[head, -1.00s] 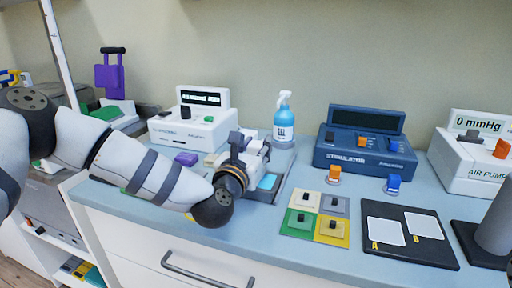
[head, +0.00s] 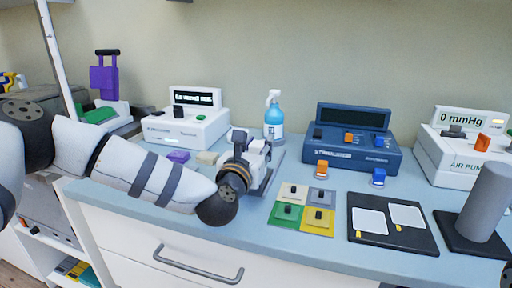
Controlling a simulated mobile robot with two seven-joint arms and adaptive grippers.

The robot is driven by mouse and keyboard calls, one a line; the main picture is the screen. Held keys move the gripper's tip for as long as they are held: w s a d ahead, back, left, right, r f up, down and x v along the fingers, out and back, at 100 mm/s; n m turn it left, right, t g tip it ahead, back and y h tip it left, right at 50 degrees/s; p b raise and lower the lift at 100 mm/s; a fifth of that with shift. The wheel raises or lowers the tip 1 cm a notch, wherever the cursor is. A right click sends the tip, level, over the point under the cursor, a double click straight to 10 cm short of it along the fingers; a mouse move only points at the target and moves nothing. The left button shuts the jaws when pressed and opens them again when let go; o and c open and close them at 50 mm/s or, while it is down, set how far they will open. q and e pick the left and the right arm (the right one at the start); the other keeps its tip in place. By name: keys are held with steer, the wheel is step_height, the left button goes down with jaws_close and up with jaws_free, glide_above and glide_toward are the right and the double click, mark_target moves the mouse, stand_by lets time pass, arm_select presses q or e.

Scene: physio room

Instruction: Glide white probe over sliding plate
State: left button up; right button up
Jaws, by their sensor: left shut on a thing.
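My left gripper (head: 258,154) is over the counter, low above a dark grey plate (head: 275,173). That plate shows only as a strip along the gripper's right side. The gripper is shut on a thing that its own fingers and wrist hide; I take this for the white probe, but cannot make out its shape. I cannot tell whether the probe touches the plate.
An ultrasound-type box (head: 187,128) stands behind left, a blue spray bottle (head: 274,119) behind, and a blue stimulator (head: 350,149) at right. Coloured squares (head: 319,222) and a black board (head: 391,246) lie in front right. A grey cylinder (head: 484,205) stands far right.

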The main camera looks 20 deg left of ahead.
arm_select(q)
steer(key=shift+w+d+f, duration=0.15)
steer(key=shift+d+f, duration=0.05)
steer(key=shift+f, duration=0.05)
steer(key=shift+w, duration=0.35)
steer(key=shift+w+a+r, duration=0.1)
steer(key=shift+a+r, duration=0.05)
steer(key=shift+r, duration=0.45)
steer(key=shift+w+a+r, duration=0.1)
steer(key=shift+r, duration=0.45)
steer(key=shift+s+d+r+p, duration=0.15)
steer(key=shift+r+p, duration=0.15)
steer(key=shift+r, duration=0.3)
steer(key=shift+r+p, duration=0.85)
steer(key=shift+r, duration=1.75)
arm_select(e)
steer(key=shift+t, duration=0.6)
steer(key=shift+w+r, duration=0.7)
steer(key=shift+w, duration=0.25)
steer(key=shift+w+r, duration=0.65)
steer(key=shift+w, duration=0.3)
steer(key=shift+a, duration=0.1)
